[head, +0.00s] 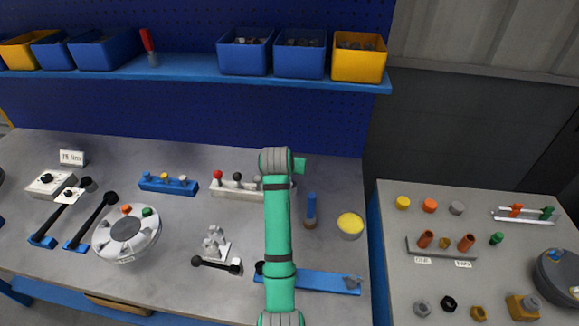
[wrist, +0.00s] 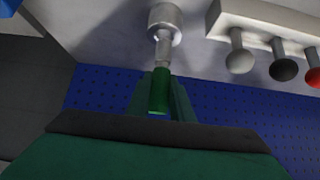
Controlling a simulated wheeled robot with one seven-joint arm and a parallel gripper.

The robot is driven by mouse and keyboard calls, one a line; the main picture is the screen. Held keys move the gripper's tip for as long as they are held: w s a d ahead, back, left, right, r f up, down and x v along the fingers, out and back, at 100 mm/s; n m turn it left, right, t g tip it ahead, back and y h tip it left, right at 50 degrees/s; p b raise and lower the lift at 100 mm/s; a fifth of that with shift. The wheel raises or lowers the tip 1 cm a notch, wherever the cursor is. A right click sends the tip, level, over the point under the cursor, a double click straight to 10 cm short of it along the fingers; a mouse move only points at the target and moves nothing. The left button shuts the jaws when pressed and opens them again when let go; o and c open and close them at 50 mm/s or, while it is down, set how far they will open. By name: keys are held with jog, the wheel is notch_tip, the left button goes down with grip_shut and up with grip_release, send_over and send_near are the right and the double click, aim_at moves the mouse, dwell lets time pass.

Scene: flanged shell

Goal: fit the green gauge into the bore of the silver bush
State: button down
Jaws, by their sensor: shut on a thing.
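In the wrist view my gripper (wrist: 160,98) is shut on the green gauge (wrist: 159,92), whose green handle lies between the fingers. A narrower silver pin runs from the handle toward the silver bush (wrist: 165,16), a round grey piece on the bench near the top of that view. The pin's end overlaps the bush's near face. I cannot tell whether it has entered the bore or only stands in front of it. In the head view my arm hides the bush, the gauge and the fingers.
A pale rack with red, black and grey knobs (head: 228,190) stands close beside the bush. A blue post (head: 311,207) and a yellow-topped can (head: 350,226) stand right of my arm. A side table (head: 395,275) holds other gauges in a tray (head: 523,213).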

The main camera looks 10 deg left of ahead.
jog(key=shift+d, duration=0.15)
dwell(0.3)
jog(key=shift+w, duration=0.1)
jog(key=shift+f, duration=0.15)
dwell(0.4)
jog(key=shift+d+f, duration=0.15)
jog(key=shift+f, duration=0.05)
jog(key=shift+a+f, duration=0.3)
jog(key=shift+f, duration=0.05)
jog(key=shift+d+f, duration=0.15)
jog(key=shift+f, duration=1.05)
jog(key=shift+d+f, duration=0.1)
jog(key=shift+f, duration=0.15)
